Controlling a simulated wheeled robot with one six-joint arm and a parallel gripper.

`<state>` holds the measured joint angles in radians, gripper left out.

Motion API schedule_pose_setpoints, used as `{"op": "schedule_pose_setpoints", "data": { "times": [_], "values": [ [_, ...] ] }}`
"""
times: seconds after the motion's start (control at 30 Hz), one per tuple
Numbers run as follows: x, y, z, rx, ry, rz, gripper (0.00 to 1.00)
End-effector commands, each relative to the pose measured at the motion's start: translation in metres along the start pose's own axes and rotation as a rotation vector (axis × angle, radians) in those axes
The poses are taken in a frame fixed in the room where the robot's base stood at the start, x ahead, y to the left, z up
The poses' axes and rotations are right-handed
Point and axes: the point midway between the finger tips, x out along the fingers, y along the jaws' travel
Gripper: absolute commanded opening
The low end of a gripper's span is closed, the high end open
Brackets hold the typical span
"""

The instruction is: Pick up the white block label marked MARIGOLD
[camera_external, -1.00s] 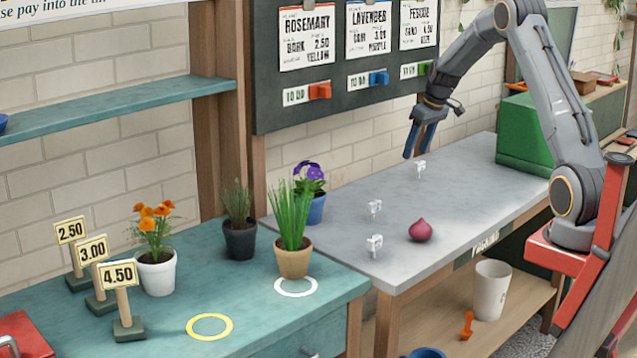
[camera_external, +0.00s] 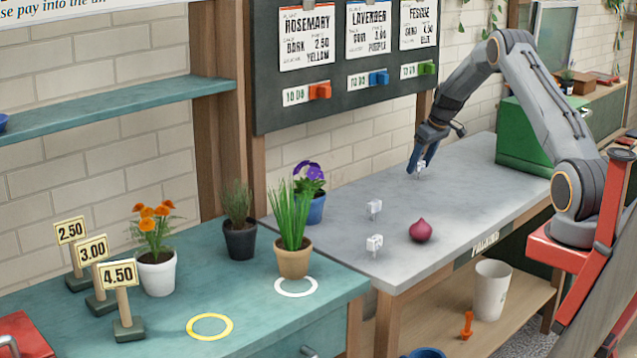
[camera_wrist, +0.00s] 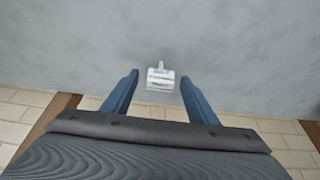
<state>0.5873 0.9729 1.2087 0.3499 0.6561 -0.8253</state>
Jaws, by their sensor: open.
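Three small white block labels stand on the grey bench top. The farthest white label (camera_external: 421,168) is at my gripper (camera_external: 418,168). The other two are the middle white label (camera_external: 374,208) and the nearest white label (camera_external: 374,246). Their lettering is too small to read, so I cannot tell which says MARIGOLD. The fingers are apart, with a gap on each side of the label.
A dark red onion-like bulb (camera_external: 421,231) sits on the grey bench (camera_external: 460,185) near its front edge. A green box (camera_external: 524,130) stands at the bench's far right. Potted plants and price signs stand on the teal table at left.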

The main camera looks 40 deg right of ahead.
Motion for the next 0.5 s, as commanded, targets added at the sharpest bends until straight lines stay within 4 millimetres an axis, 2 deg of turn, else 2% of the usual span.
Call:
{"op": "schedule_pose_setpoints", "data": {
  "times": [0.3, 0.37, 0.5],
  "values": [
    [0.0054, 0.0000, -0.0002, 0.000, 0.000, 0.000, 0.53],
    [0.0053, 0.0000, -0.0001, 0.000, 0.000, 0.000, 0.45],
    [0.0053, 0.0000, 0.0000, 0.001, 0.000, 0.000, 0.21]
  ]
}}
